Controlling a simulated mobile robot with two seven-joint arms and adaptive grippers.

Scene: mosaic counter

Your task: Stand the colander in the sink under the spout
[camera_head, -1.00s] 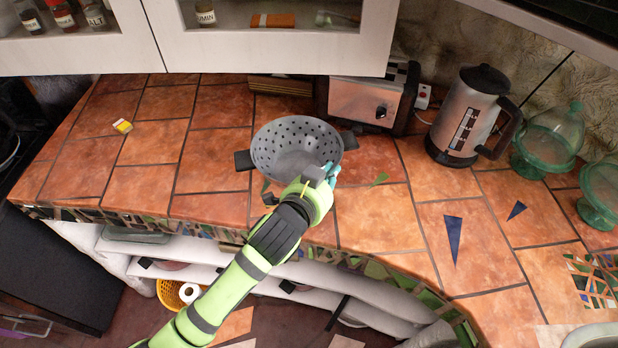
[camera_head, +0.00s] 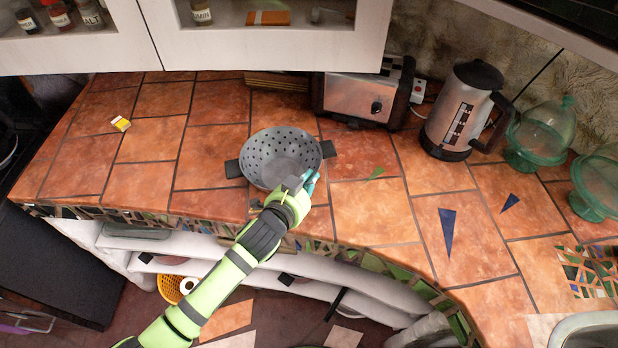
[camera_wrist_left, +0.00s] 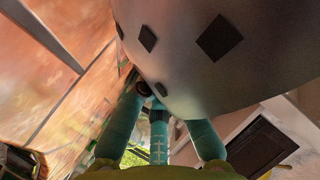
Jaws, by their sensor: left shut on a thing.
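A grey colander (camera_head: 281,160) with dark holes and two dark side handles is over the tiled counter, left of the toaster and near the front edge. I cannot tell whether it touches the tiles. My left gripper (camera_head: 307,184) is shut on its near right rim. In the left wrist view the colander's curved wall (camera_wrist_left: 215,60) fills the upper right, and the teal fingers (camera_wrist_left: 158,130) meet it; their contact is partly hidden. Only the rim of a metal sink (camera_head: 590,325) shows at the bottom right corner. The spout and my right gripper are out of view.
A toaster (camera_head: 350,96) and a kettle (camera_head: 463,112) stand at the back. Green glass domes (camera_head: 541,135) stand at the right. Wall cabinets (camera_head: 275,45) overhang the back. The counter right of the colander is mostly bare.

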